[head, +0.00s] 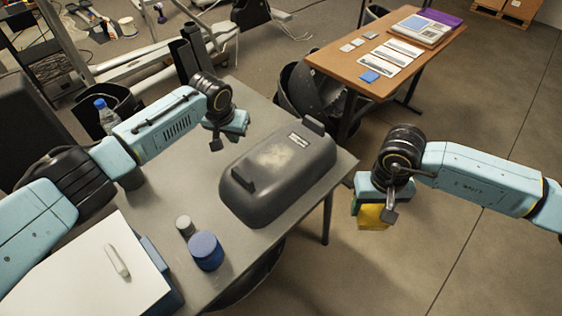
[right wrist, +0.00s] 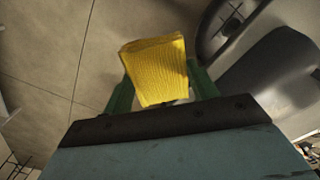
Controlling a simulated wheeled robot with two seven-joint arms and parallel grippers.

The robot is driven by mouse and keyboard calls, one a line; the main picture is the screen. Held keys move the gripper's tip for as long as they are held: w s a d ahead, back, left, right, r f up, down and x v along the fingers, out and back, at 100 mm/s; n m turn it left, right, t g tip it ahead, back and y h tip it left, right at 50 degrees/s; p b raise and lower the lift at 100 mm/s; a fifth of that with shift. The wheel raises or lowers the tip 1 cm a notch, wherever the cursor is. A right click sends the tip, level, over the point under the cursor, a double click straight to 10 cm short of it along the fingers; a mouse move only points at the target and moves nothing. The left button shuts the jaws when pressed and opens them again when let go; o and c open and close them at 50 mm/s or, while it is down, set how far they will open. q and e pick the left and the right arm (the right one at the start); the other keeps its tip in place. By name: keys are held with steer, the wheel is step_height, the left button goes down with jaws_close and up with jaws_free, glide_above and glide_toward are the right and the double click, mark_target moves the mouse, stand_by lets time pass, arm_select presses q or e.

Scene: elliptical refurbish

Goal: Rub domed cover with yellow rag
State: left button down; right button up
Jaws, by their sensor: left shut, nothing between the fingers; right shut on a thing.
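The domed cover (head: 278,172) is a dark grey rounded shell lying on the grey table, with a pale worn patch on top and a small white label near its far end. My right gripper (head: 376,205) is shut on the yellow rag (head: 370,217) and holds it in the air right of the cover, apart from it. My left gripper (head: 216,143) is shut and empty, above the table just left of the cover.
A brown table (head: 330,62) with papers stands behind. Open floor lies below my right arm.

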arm_select(q)
steer(key=shift+f+b, duration=1.55)
steer(key=shift+f, duration=1.45)
arm_select(e)
steer(key=shift+f, duration=1.5)
arm_select(q)
steer(key=shift+r, duration=0.1)
step_height(320, 180, up, 6)
steer(key=p, duration=0.6)
steer(key=shift+p, duration=0.4)
arm_select(e)
step_height(320, 180, up, 7)
steer(key=shift+f, duration=0.15)
